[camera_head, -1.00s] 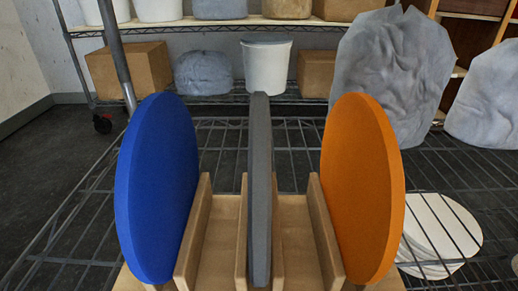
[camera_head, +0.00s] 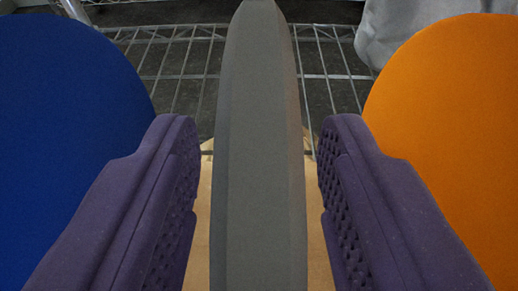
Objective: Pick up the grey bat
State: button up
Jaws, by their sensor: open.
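The grey bat (camera_head: 260,150) stands upright and edge-on in the middle of the head camera view, very close. My gripper (camera_head: 259,145) is open, with one purple finger on each side of the grey bat. A gap shows between each finger and the bat, so neither finger touches it. The bat's top edge reaches the top of the picture. Its lower end runs out of the picture at the bottom.
A blue disc (camera_head: 60,110) stands close outside my left finger, and an orange disc (camera_head: 450,110) close outside my right finger. The wooden rack (camera_head: 318,240) shows below. A wire shelf (camera_head: 170,60) and a grey bag (camera_head: 400,25) lie beyond.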

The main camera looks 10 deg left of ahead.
jog(key=shift+c, duration=0.4)
grip_shut()
jog(key=shift+r, duration=0.1)
